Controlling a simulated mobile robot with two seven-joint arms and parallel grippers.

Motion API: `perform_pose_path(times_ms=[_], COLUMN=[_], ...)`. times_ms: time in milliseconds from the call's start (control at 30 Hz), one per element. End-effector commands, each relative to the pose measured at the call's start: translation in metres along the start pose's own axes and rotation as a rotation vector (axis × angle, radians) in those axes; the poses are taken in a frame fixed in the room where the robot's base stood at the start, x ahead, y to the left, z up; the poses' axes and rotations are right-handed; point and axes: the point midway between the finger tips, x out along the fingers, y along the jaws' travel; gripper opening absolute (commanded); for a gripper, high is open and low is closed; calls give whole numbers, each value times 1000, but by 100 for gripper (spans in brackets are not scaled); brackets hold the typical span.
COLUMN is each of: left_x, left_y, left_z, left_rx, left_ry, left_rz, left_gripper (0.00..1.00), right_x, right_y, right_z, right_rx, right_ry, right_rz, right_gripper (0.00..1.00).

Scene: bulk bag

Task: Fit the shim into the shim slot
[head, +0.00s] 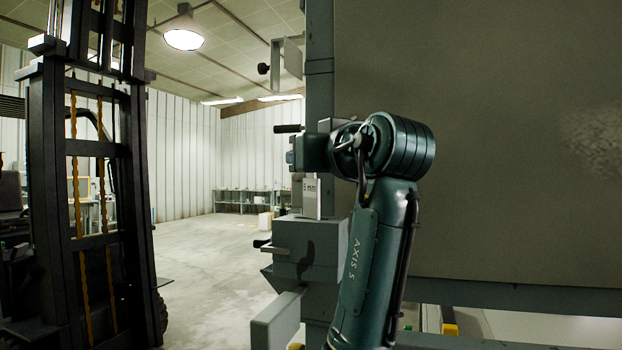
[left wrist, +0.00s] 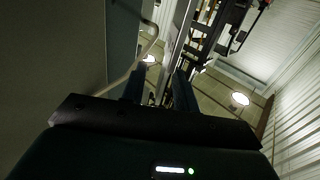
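The shim (head: 311,195) is a pale upright plate with an "mm" marking in the head view. It stands at the top of a grey block (head: 310,238) on the post. The slot itself is not clearly visible, and I cannot tell whether the shim's lower edge is inside it. My right gripper (head: 303,163) is at the shim's upper end and appears shut on it; its fingertips are partly hidden. My left gripper (left wrist: 158,90) shows only in the left wrist view, pointing up towards the ceiling, with its dark fingers apart and nothing clearly between them.
A large grey-brown panel (head: 500,140) fills the right side behind the arm. A forklift mast (head: 90,180) stands at the left. A bracket with a knob (head: 287,63) juts from the post above, and a grey plate (head: 275,322) below. Open concrete floor (head: 205,260) lies between.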

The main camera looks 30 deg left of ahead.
Motion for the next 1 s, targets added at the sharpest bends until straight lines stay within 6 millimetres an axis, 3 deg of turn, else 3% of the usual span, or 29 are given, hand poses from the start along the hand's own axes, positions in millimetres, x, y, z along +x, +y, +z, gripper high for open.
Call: perform_pose_path(times_ms=[100, 367, 700, 1000], left_x=[11, 12, 12, 12], left_y=[0, 0, 0, 0], left_z=[0, 1, 0, 0], left_rx=[3, 2, 1, 1], left_ry=[-1, -1, 0, 0], left_rz=[-1, 0, 0, 0], left_gripper=[30, 29, 1, 0], right_x=[-1, -1, -1, -1], right_y=[1, 2, 2, 1], right_z=[2, 5, 3, 3], right_rx=[-6, -14, -14, -14], right_ry=[-11, -17, -12, -11], right_rz=[0, -1, -2, -3], right_gripper=[26, 26, 26, 26])
